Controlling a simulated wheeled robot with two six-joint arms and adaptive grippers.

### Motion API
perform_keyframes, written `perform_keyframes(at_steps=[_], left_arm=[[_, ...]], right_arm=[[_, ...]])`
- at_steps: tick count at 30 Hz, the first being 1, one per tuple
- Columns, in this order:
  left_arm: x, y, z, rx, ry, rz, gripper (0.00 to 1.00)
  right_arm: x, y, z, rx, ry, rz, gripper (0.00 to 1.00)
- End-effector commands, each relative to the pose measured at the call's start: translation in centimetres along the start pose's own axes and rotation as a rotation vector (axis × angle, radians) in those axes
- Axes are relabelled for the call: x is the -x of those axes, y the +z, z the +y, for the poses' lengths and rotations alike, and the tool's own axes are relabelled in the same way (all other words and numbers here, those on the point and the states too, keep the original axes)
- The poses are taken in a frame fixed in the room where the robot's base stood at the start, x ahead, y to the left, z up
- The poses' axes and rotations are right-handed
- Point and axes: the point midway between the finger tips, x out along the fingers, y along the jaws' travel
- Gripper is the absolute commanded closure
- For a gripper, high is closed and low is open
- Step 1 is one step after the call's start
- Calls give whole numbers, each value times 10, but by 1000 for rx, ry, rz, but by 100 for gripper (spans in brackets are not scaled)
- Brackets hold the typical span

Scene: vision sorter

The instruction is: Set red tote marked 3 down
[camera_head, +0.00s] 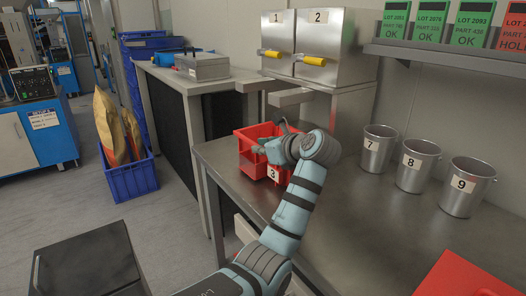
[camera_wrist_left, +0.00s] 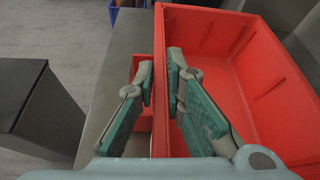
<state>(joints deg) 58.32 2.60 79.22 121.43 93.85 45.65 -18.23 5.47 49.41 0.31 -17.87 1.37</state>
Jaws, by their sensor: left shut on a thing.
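The red tote marked 3 (camera_head: 246,160) is at the left end of the steel table (camera_head: 345,215), below the steel dispensers. Its number plate faces me. My left gripper (camera_head: 264,148) reaches over it and covers part of it. In the left wrist view the gripper's two fingers (camera_wrist_left: 160,85) are shut on one wall of the red tote (camera_wrist_left: 215,45), one on each side. The inside of the tote that shows there is empty. I cannot tell whether its base touches the table. My right gripper is not in view.
Metal buckets 7 (camera_head: 376,152), 8 (camera_head: 414,170) and 9 (camera_head: 463,190) stand on the right of the table. Steel dispensers 1 and 2 (camera_head: 335,45) rise behind the tote. Another red object (camera_head: 465,275) is at the lower right. The table's middle is clear.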

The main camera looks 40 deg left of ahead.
Motion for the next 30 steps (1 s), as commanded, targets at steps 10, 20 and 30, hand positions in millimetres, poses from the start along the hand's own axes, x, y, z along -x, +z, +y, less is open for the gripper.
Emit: perform_keyframes(at_steps=[10, 20, 30], left_arm=[[-1, -2, 0, 0, 0, 0, 70], [8, 1, -1, 0, -1, 0, 70], [86, 2, -2, 0, -4, 3, 70]], right_arm=[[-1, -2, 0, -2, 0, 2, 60], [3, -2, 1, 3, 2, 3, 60], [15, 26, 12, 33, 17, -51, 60]])
